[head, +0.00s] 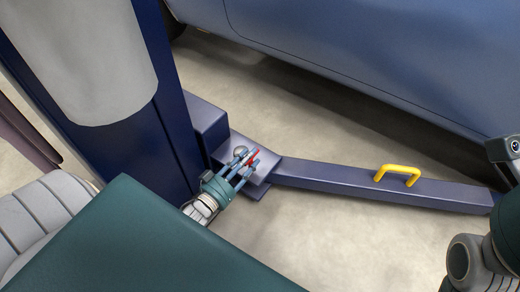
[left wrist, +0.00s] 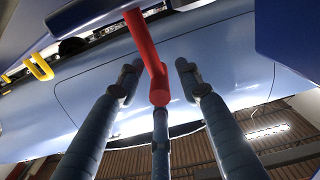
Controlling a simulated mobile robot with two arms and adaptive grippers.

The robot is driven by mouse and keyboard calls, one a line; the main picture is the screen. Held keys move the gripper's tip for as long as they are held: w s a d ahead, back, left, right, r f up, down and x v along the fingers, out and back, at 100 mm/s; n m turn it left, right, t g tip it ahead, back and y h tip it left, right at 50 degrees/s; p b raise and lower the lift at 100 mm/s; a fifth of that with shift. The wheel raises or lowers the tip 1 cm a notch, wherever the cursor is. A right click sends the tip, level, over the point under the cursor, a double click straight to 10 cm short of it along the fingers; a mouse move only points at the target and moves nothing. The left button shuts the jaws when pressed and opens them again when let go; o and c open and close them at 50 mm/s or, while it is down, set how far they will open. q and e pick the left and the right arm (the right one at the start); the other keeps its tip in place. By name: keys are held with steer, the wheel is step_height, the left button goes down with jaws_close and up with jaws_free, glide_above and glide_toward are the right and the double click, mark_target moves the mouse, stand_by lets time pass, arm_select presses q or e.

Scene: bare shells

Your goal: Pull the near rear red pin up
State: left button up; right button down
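The red pin (head: 253,158) stands at the base of the dark blue lift arm (head: 340,178), where the arm meets the post. In the left wrist view the pin (left wrist: 146,45) is a red rod with a thicker side piece whose rounded end points toward the fingers. My left gripper (head: 246,160) is at the pin. In the left wrist view its three blue fingers (left wrist: 158,85) are spread around the pin's end, with gaps visible to the two outer fingers. Whether the middle finger touches the pin cannot be told. My right gripper does not show.
The dark blue post (head: 160,140) with a grey cylinder stands left of the pin. A yellow handle (head: 397,173) rises from the lift arm. A blue car body (head: 390,60) hangs over the far side. The pale floor (head: 340,235) in front is clear.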

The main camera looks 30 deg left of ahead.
arm_select(q)
steer(key=w, duration=0.2)
steer(key=w+b, duration=0.1)
steer(key=w, duration=0.1)
steer(key=w+b, duration=0.1)
steer(key=w, duration=0.1)
steer(key=shift+w+d, duration=0.2)
steer(key=shift+d, duration=0.05)
steer(key=shift+c, duration=0.2)
jaws_close()
